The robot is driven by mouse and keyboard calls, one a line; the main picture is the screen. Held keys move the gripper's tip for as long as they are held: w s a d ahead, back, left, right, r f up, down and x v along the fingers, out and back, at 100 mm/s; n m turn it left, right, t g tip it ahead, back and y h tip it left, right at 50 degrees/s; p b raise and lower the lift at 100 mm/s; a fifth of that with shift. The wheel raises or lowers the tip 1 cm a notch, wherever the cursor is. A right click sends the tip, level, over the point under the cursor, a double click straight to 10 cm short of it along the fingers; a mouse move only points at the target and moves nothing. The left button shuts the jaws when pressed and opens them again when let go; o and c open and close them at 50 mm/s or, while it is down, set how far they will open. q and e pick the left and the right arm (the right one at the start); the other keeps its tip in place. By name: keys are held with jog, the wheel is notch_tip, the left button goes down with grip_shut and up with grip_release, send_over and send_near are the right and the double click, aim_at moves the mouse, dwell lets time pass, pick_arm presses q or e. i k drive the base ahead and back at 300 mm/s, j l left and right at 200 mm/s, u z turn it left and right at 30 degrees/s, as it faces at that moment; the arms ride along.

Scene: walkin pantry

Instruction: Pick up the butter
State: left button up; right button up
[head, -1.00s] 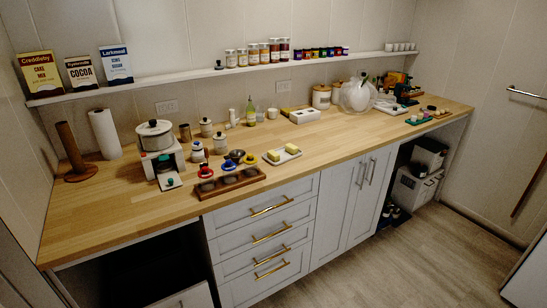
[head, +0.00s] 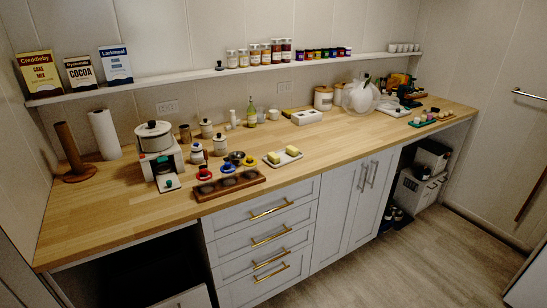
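Two pale yellow blocks that look like butter (head: 274,157) lie on a small white tray (head: 284,161) near the front edge of the wooden counter, about the middle of the view. One block sits at the left of the tray, the other at its right. Neither of my grippers shows in the head view.
A wooden board with dark round wells (head: 230,187) lies just left of the butter tray. A white box (head: 307,117) is behind. The counter right of the tray is clear.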

aim_at(275, 158)
jog(key=i+l+u, duration=0.15)
jog(key=i+l, duration=0.2)
jog(key=i+l+u, duration=0.1)
jog(key=i+l, duration=0.2)
jog(key=l, duration=0.25)
